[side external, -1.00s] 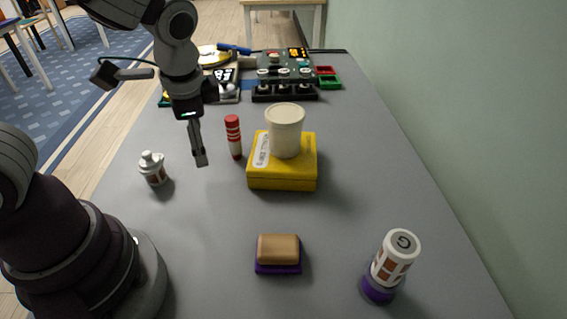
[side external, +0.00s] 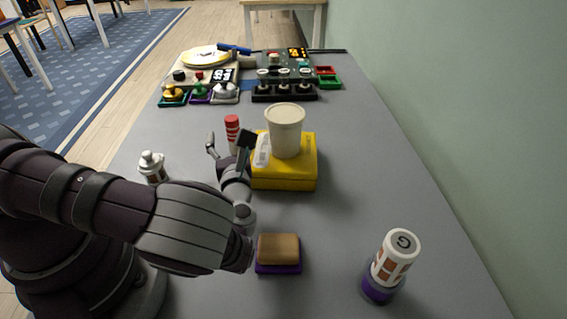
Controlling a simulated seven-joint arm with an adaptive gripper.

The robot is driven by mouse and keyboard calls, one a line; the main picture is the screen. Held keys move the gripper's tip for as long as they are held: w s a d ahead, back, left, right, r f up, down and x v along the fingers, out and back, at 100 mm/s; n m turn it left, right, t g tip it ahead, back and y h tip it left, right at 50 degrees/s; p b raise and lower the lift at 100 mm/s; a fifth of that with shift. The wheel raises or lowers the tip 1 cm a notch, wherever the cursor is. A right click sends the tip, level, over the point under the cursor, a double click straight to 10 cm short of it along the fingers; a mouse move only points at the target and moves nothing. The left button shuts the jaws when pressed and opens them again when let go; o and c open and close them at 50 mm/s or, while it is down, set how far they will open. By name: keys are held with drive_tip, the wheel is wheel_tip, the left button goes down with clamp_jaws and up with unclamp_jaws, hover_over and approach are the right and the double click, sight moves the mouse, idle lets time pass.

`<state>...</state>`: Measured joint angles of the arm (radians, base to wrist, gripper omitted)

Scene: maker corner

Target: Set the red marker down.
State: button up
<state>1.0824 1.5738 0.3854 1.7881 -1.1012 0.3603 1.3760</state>
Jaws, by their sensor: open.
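The red marker (side external: 232,122), with a red top and white bands, stands upright on the grey table, left of the yellow box (side external: 284,183). Its lower part is partly hidden by my gripper. My gripper (side external: 229,142) is open, with one finger on each side of the marker in the picture. I cannot tell from this view whether the marker is truly between the fingers or behind them. No contact can be made out.
A cream cup (side external: 285,130) and a white labelled piece (side external: 262,150) are on the yellow box. A white bottle (side external: 151,162) stands left. A tan-and-purple block (side external: 278,249) and a capped bottle (side external: 393,262) are nearer. Button panels (side external: 284,92) fill the far end; the right side is clear.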

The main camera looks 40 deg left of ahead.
sight(232, 125)
drive_tip(key=x, duration=0.5)
drive_tip(key=shift+w, duration=0.45)
clamp_jaws()
